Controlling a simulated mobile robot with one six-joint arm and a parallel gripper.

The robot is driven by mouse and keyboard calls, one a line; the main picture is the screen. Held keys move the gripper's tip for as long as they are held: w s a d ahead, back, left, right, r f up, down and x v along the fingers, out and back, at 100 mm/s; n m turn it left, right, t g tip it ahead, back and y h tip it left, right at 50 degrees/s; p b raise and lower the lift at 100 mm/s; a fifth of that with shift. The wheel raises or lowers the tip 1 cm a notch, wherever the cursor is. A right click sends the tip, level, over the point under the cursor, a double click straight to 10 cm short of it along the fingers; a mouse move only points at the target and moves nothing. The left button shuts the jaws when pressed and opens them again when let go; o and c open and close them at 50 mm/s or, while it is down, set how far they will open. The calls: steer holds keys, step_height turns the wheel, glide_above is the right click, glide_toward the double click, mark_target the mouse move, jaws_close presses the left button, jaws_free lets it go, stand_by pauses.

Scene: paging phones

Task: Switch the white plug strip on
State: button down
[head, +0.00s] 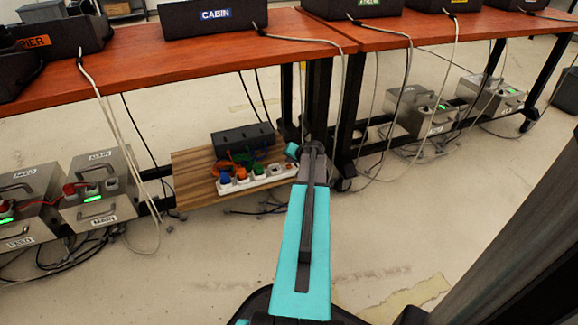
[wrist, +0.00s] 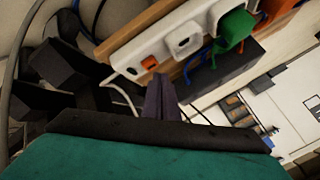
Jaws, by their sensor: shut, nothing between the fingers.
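The white plug strip (head: 262,181) lies along the front of a wooden board under the red-brown table, with blue, orange and green plugs in it. In the wrist view the strip (wrist: 213,12) runs up to the right, and its orange rocker switch (wrist: 149,62) is at the near end. My gripper (wrist: 160,84) is shut and empty, its dark fingertips just below the switch in the picture; I cannot tell whether they touch the strip. In the head view my arm reaches to the strip's right end, where the switch cannot be made out.
The wooden board (head: 190,165) also carries a black box (head: 243,138). Grey metal units (head: 98,190) stand to the left, others (head: 418,110) to the right. Table legs and hanging cables are close to my arm. Open floor lies in front.

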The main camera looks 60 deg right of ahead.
steer(key=shift+f+b, duration=0.3)
steer(key=shift+f, duration=0.4)
stand_by(0.9)
steer(key=shift+r, duration=0.15)
steer(key=shift+r+p, duration=0.5)
steer(key=shift+r, duration=0.05)
step_height(320, 180, up, 6)
steer(key=p, duration=0.3)
steer(key=shift+p, duration=0.4)
stand_by(0.4)
stand_by(0.4)
